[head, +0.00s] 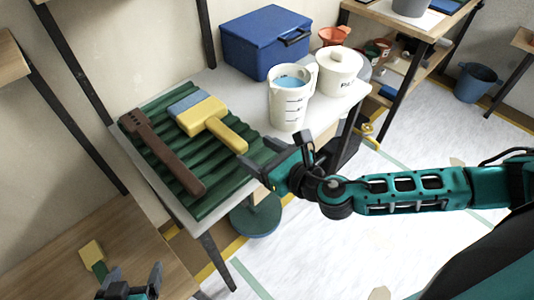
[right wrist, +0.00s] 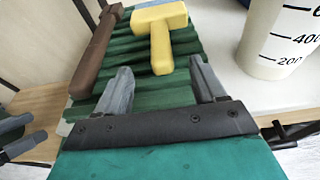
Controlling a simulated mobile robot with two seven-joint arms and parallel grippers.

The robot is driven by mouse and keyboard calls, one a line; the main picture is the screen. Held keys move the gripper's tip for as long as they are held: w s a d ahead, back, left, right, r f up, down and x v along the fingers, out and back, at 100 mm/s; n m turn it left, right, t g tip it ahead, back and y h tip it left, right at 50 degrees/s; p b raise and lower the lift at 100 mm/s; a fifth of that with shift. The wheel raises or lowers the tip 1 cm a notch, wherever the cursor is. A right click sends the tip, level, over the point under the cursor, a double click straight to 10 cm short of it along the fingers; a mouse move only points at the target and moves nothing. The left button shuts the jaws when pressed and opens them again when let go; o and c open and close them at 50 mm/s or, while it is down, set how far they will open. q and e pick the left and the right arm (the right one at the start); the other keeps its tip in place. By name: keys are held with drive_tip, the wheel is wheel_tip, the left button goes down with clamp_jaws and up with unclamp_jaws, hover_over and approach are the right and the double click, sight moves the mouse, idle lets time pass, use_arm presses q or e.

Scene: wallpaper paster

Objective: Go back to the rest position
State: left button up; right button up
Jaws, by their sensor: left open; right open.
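My right gripper (head: 272,160) is open and empty, beside the right edge of the green ridged tray (head: 155,109). In the right wrist view its two grey fingers (right wrist: 158,88) stand apart over the tray, with nothing between them. A yellow brush with blue-grey bristles (head: 207,114) and a long brown tool (head: 165,152) lie on the tray, apart from the fingers. The brush also shows in the right wrist view (right wrist: 161,38). My left gripper (head: 133,284) is open at the bottom left, near a small yellow-and-green tool (head: 93,256) on a wooden table.
A measuring jug with blue liquid (head: 290,100), a white lidded pot (head: 338,72) and a blue box (head: 265,40) stand on the white table (head: 236,90). A wooden shelf unit (head: 405,22) is behind. A blue bucket (head: 475,84) is on the floor. The floor at right is mostly clear.

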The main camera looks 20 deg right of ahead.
drive_tip(key=shift+v, duration=1.05)
drive_tip(key=s+d+f+n+g+h, duration=0.25)
drive_tip(key=s+n+g, duration=0.45)
drive_tip(key=n, duration=1)
drive_tip(key=s+d+f+n+g+h, duration=0.1)
drive_tip(key=s+d+n+g+h, duration=0.25)
drive_tip(key=s+n, duration=1)
drive_tip(key=w+a+f+n+t+y+p, duration=0.1)
drive_tip(key=w+a+f+n+t+y, duration=0.1)
drive_tip(key=w+f+t, duration=0.5)
drive_tip(key=w+a+f+n, duration=0.1)
drive_tip(key=w, duration=0.2)
drive_tip(key=shift+w+a+n+y, duration=0.3)
drive_tip(key=shift+w+a+n, duration=0.05)
drive_tip(key=shift+w+a, duration=0.05)
